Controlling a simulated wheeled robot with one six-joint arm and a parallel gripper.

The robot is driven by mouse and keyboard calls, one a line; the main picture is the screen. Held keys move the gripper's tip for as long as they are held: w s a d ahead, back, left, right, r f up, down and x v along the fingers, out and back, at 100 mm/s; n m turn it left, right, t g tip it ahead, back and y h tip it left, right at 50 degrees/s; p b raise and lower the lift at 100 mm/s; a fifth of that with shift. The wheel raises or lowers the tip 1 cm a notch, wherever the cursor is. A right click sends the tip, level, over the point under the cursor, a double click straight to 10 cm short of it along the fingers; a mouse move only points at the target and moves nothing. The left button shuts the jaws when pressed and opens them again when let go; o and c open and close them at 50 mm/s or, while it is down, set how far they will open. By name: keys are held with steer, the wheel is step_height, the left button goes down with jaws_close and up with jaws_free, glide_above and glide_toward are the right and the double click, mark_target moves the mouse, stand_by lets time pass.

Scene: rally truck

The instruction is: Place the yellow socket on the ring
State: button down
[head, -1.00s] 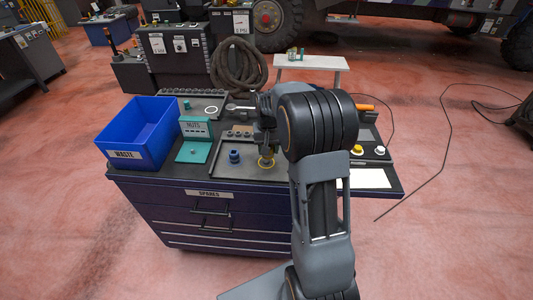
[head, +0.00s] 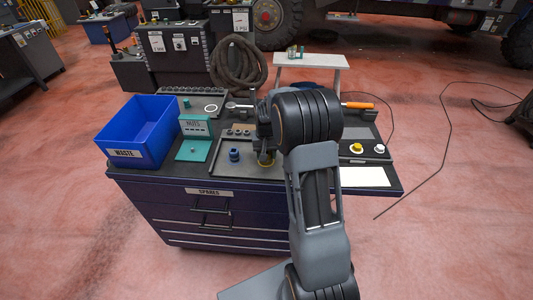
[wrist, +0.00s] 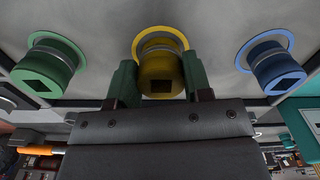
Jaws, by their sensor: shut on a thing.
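In the wrist view my gripper (wrist: 160,88) is shut on the yellow socket (wrist: 161,72), one finger on each side. The yellow ring (wrist: 184,38) shows around the far end of the socket, on the grey tray. I cannot tell whether the socket touches the tray. In the head view my gripper (head: 265,150) is low over the tray, and it and my arm hide much of the socket and ring.
A blue socket (wrist: 278,71) stands in a blue ring and a green socket (wrist: 44,75) in a green ring, on either side. The tray (head: 215,170) lies beside the teal nuts stand (head: 193,150) and blue waste bin (head: 135,133). An orange-handled tool (head: 358,105) lies right.

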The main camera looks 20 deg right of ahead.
steer(key=c, duration=0.5)
jaws_free()
steer(key=shift+c, duration=0.2)
step_height(320, 180, up, 12)
steer(key=s+a+r+n+t, duration=0.1)
steer(key=s+a+r, duration=0.15)
steer(key=s, duration=0.25)
steer(key=s+a+r+n+t, duration=0.1)
steer(key=s+a+r, duration=0.1)
steer(key=s+a, duration=0.3)
steer(key=s+a+f+n+t, duration=0.1)
steer(key=s, duration=0.5)
steer(key=s+a+f, duration=0.1)
steer(key=s+a, duration=0.1)
steer(key=s, duration=0.3)
steer(key=shift+s+f+n+t, duration=0.35)
steer(key=shift+s+n+t, duration=0.05)
